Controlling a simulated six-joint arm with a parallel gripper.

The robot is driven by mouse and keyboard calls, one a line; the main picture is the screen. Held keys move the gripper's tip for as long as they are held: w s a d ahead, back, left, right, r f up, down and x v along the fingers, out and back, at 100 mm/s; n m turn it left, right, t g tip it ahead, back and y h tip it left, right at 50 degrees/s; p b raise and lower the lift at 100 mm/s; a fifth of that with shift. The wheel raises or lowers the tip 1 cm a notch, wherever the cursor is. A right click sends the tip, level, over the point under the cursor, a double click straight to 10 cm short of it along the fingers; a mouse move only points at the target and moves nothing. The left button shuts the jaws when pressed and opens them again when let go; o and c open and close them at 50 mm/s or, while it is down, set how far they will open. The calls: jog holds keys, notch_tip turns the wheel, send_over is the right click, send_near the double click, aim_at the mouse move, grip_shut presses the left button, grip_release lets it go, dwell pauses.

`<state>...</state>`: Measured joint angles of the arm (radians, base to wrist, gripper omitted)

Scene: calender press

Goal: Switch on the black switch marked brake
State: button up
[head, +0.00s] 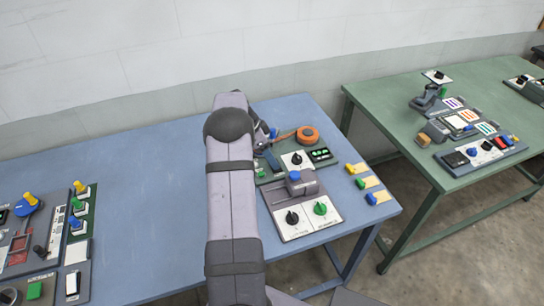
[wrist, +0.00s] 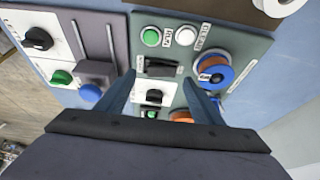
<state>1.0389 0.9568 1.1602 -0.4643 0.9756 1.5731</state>
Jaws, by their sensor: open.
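In the wrist view a black switch (wrist: 160,67) sits on a grey-green panel (wrist: 133,30), with small white labels beside it that I cannot read clearly. I cannot confirm which label says brake. My gripper (wrist: 159,77) is open, with its two blue fingers apart on either side of the switch and nothing between them held. It appears to be above the panel; contact cannot be told. A black knob on a white plate (wrist: 154,96) lies just nearer the gripper body. In the head view my arm hides much of the gripper and the switch.
In the wrist view a blue-and-orange round part (wrist: 213,70) is close to the right finger. Green (wrist: 151,37) and white (wrist: 186,37) round buttons lie beyond the switch. A grey panel with a blue button (wrist: 90,93) is at left. The blue table (head: 130,190) has clear room left of my arm.

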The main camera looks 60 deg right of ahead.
jog(key=shift+p+x, duration=0.45)
jog(key=shift+x, duration=1.05)
jog(key=c, duration=1)
jog(key=shift+c, duration=0.2)
jog(key=shift+d+f+b, duration=0.15)
jog(key=shift+b, duration=0.3)
jog(key=shift+w+g+y+b, duration=0.1)
jog(key=shift+g+y+b, duration=0.2)
jog(key=shift+d+b, duration=0.1)
jog(key=shift+b, duration=0.3)
jog(key=shift+w+d+g+y+b, duration=0.15)
jog(key=shift+g+y+b, duration=0.25)
jog(key=shift+b, duration=0.35)
